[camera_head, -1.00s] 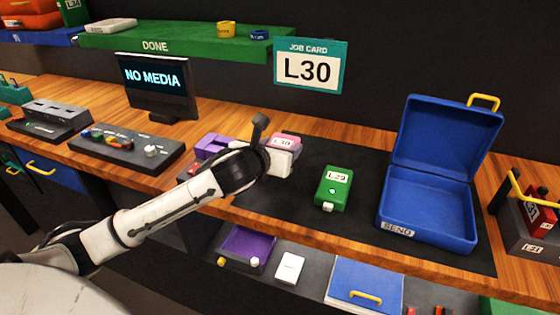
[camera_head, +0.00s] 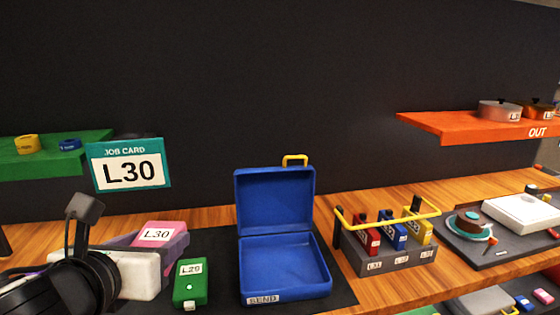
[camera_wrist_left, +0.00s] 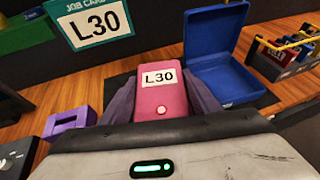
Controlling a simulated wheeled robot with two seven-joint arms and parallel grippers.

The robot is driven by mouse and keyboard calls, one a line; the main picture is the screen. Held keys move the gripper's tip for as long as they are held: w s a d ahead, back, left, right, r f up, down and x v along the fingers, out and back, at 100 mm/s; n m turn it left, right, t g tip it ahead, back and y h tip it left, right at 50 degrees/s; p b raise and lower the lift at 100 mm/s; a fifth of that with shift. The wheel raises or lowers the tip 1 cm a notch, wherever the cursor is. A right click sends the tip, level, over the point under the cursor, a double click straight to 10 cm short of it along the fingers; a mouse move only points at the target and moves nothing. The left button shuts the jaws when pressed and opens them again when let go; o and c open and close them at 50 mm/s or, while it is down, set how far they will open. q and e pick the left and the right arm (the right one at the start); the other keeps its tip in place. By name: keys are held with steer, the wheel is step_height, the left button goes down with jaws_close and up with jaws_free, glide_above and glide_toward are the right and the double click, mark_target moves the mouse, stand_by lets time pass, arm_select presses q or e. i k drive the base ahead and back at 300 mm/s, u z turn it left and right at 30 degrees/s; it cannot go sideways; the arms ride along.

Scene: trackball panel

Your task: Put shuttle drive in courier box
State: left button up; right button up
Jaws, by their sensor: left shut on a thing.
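The pink shuttle drive (camera_head: 160,234), labelled L30, is between the fingers of my left gripper (camera_head: 158,248), which is shut on it. In the left wrist view the drive (camera_wrist_left: 158,92) shows label up between the two dark fingers. The blue courier box (camera_head: 284,265), marked SEND, stands to the right with its lid up; its inside looks empty. The drive is left of the box and apart from it. The job card (camera_head: 130,172) also reads L30. My right gripper is not in view.
A green drive (camera_head: 190,284) lies on the dark mat between my left gripper and the box. Right of the box is a rack (camera_head: 388,250) with red, blue and yellow drives and a yellow handle. A purple holder (camera_wrist_left: 70,121) is left of my gripper in the wrist view.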

mark_target(284, 268)
steer(key=z, duration=1.45)
steer(key=i, duration=0.55)
steer(key=u, duration=2.3)
steer(key=i, duration=0.5)
steer(key=z, duration=0.05)
